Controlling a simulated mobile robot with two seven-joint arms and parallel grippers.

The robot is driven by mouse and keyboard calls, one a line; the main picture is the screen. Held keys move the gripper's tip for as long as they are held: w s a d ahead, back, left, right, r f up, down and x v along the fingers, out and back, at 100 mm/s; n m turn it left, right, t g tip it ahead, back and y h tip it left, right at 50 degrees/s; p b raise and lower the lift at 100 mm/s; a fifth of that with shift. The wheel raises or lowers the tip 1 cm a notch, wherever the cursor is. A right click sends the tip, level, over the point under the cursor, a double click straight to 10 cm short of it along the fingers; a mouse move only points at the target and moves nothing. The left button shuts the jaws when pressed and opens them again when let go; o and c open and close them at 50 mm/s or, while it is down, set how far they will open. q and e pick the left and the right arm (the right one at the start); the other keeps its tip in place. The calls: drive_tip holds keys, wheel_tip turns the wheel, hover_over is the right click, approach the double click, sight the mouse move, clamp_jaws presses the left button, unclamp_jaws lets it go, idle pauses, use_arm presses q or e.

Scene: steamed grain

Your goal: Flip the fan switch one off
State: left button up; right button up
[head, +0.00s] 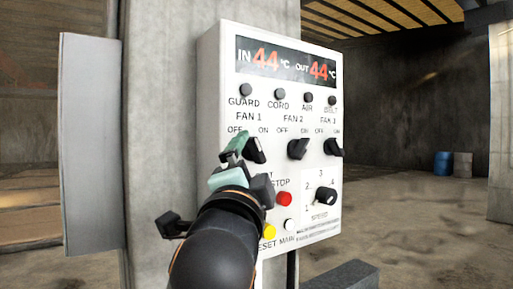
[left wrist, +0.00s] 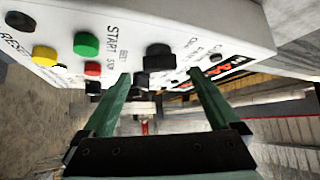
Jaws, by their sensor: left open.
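The fan 1 switch (head: 254,150) is a black rotary knob under the FAN 1 label on a white control panel (head: 215,110), with OFF on its left and ON on its right. My left gripper (head: 240,142) is right at this knob, overlapping its left side, and hides part of it. In the left wrist view the open green fingers (left wrist: 158,78) are spread with a black knob (left wrist: 159,52) in line with the gap between them. I cannot tell whether a finger touches it. The knob's exact setting is unclear. My right gripper is not in view.
The fan 2 switch (head: 298,149) and fan 3 switch (head: 334,148) sit to the right. Below are a red stop button (head: 284,199), a yellow button (head: 269,231) and the speed knob (head: 324,196). A green start button (left wrist: 87,43) shows in the wrist view. A concrete pillar (head: 165,100) stands behind the panel.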

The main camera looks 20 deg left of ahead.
sight(256, 152)
use_arm(q)
drive_tip(key=shift+p+x, duration=0.4)
drive_tip(key=shift+x, duration=1.9)
